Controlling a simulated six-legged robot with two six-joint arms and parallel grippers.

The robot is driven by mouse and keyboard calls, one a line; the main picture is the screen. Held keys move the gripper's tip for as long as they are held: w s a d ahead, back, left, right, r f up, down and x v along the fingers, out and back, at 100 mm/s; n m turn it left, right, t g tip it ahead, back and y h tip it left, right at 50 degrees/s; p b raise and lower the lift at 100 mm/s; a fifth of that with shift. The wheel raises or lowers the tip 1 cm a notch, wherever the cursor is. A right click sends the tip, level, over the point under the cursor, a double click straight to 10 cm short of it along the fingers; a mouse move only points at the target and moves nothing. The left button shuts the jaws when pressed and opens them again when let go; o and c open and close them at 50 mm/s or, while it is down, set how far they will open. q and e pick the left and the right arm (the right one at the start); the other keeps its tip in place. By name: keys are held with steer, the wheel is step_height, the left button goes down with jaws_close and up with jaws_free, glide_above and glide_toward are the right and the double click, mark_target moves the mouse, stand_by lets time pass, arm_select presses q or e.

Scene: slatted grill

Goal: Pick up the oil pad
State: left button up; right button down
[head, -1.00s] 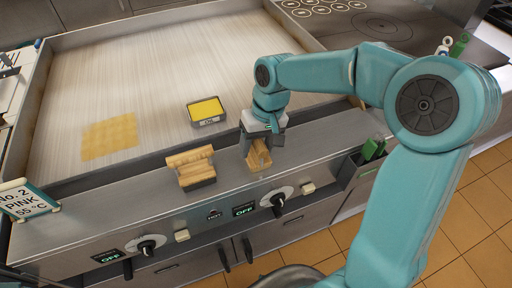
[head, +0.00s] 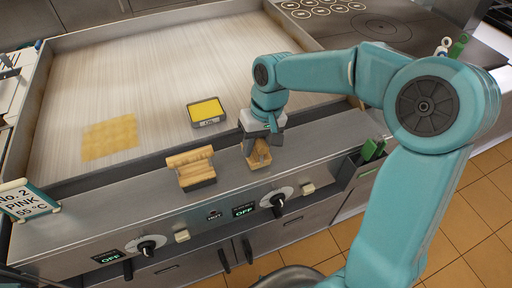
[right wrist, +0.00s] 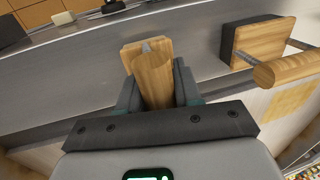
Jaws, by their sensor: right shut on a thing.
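The oil pad (head: 259,156), a small wooden block with a round wooden handle, is at the steel front ledge of the grill. My right gripper (head: 260,139) is over it, pointing down, with its fingers shut on the handle. In the right wrist view the handle (right wrist: 153,80) sits between the two fingers (right wrist: 157,92). I cannot tell whether the pad's underside still touches the ledge. My left gripper is not in view.
A second wooden-handled block (head: 193,168) with a dark base stands left on the ledge (head: 120,205). A yellow-filled tray (head: 207,111) sits on the griddle plate behind. A "No. 2 PINK" sign (head: 27,200) stands far left. Knobs line the front panel.

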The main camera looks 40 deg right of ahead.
step_height(320, 180, up, 19)
steer(key=p, duration=0.1)
steer(key=shift+f, duration=0.15)
steer(key=shift+s, duration=0.1)
